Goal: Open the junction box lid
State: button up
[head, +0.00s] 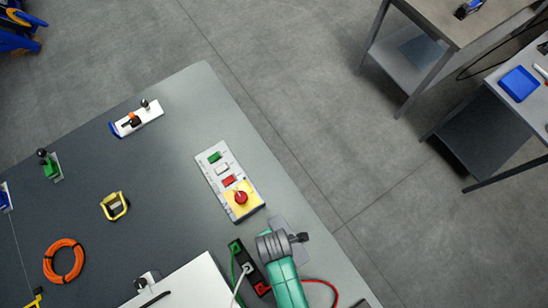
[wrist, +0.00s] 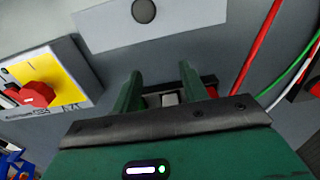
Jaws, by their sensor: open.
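My gripper (head: 281,243) is over the right edge of the dark grey bench in the head view; my arm hides what lies below it. In the wrist view its two green fingers (wrist: 158,80) stand apart with nothing clearly held. Beyond the fingertips lies a light grey plate (wrist: 190,12) with a round dark knob (wrist: 144,10). The plate (head: 278,225) and knob (head: 301,237) also show beside my gripper in the head view. I cannot tell which is the junction box lid.
A black block (head: 247,266) with cables lies left of my arm. A red cable (wrist: 258,45) passes right of the fingers. An orange cable coil (head: 64,261) lies far left.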

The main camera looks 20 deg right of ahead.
notch_tip(320, 180, up, 8)
jog(key=a+p, duration=0.2)
jog(key=p, duration=0.1)
jog(key=shift+s+p, duration=0.3)
dwell(0.4)
